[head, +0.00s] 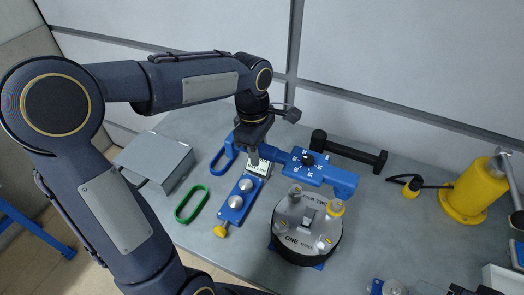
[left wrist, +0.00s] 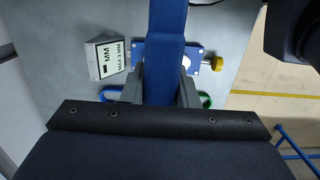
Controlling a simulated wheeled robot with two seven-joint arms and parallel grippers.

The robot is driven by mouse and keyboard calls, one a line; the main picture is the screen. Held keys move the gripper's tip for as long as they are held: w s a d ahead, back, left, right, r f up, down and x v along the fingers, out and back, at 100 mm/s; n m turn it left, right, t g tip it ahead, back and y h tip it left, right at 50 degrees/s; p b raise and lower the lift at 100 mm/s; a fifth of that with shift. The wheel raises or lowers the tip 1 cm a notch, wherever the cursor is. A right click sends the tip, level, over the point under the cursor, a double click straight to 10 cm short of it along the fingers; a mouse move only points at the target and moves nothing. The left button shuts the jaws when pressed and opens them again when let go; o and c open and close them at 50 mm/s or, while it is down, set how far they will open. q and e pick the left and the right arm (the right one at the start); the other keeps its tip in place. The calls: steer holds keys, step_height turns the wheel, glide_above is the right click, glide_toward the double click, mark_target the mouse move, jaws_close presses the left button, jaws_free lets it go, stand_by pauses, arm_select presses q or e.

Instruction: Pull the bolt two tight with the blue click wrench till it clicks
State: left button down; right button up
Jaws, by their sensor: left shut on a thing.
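The blue click wrench (head: 325,174) lies roughly level above the table, with a black knob and white marks on its top. My left gripper (head: 257,152) is shut on its handle; in the left wrist view the blue handle (left wrist: 167,50) runs between the two grey fingers (left wrist: 160,92). Other labels read FOUR, ONE and THREE. My right gripper is out of view.
A blue block with silver knobs (head: 237,200) and a green loop (head: 192,204) lie left of the plate. A small sign block (left wrist: 112,53) stands near the handle. A grey box (head: 155,160) is at left, a black bar (head: 350,152) behind, a yellow cylinder (head: 470,192) at right.

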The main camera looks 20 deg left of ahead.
arm_select(q)
steer(key=shift+s+r, duration=0.1)
step_height(320, 180, down, 4)
steer(key=b, duration=0.3)
stand_by(0.4)
steer(key=shift+f, duration=1.45)
stand_by(1.2)
steer(key=c, duration=1.7)
jaws_free()
jaws_close()
